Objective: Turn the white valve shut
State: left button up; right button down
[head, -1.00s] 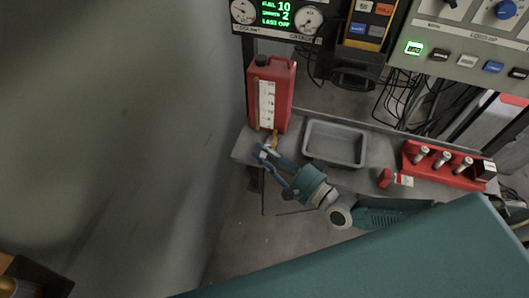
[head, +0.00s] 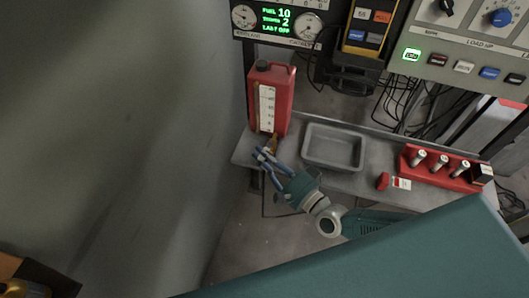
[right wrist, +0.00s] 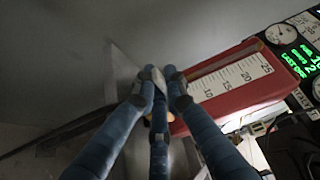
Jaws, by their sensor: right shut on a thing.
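A red fuel can (head: 283,98) with a white scale strip stands at the left end of the grey bench. A brass-coloured tap (head: 274,143) shows low on its front. My right gripper (head: 262,153) is at this tap, with its blue fingers close together. In the right wrist view the fingertips (right wrist: 158,75) are shut around a small whitish piece, the white valve (right wrist: 151,73), beside the red can (right wrist: 235,88). The fingers hide most of the valve, so its angle cannot be told.
A grey tray (head: 308,151) sits right of the can. Further right are a small red item (head: 382,181) and a red rack (head: 414,169) with white cylinders. Gauge and switch panels (head: 465,68) hang above, with loose cables below. Open floor lies left.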

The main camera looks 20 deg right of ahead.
jog(key=m+h, duration=0.1)
jog(key=h+p, duration=0.1)
jog(key=a+m+t+h+p, duration=0.1)
jog(key=shift+w+r+m+h, duration=0.1)
jog(key=shift+w+m+h, duration=0.2)
jog(key=shift+w, duration=0.05)
jog(key=shift+w+a+m+t+h+p, duration=0.15)
jog(key=shift+w+m+h+p, duration=0.1)
jog(key=shift+m+h, duration=0.25)
jog(key=shift+w+a+m+t+h+p, duration=0.1)
jog(key=shift+m+t+h+p, duration=0.15)
jog(key=shift+h, duration=0.45)
jog(key=h, duration=0.1)
jog(key=m, duration=0.1)
jog(key=h, duration=0.1)
jog(key=shift+w+f+m+h, duration=0.3)
jog(key=shift+m, duration=0.05)
pick_arm(q)
jog(key=shift+r+b, duration=0.9)
jog(key=shift+b, duration=0.05)
pick_arm(e)
jog(key=shift+w+a+m+g+h, duration=0.1)
jog(key=shift+w+m+g+h, duration=0.2)
jog(key=shift+m+h, duration=0.5)
jog(key=shift+w+a+m+g+h, duration=0.1)
jog(key=shift+w+m+h, duration=0.3)
jog(key=shift+h, duration=0.8)
jog(key=shift+d, duration=0.1)
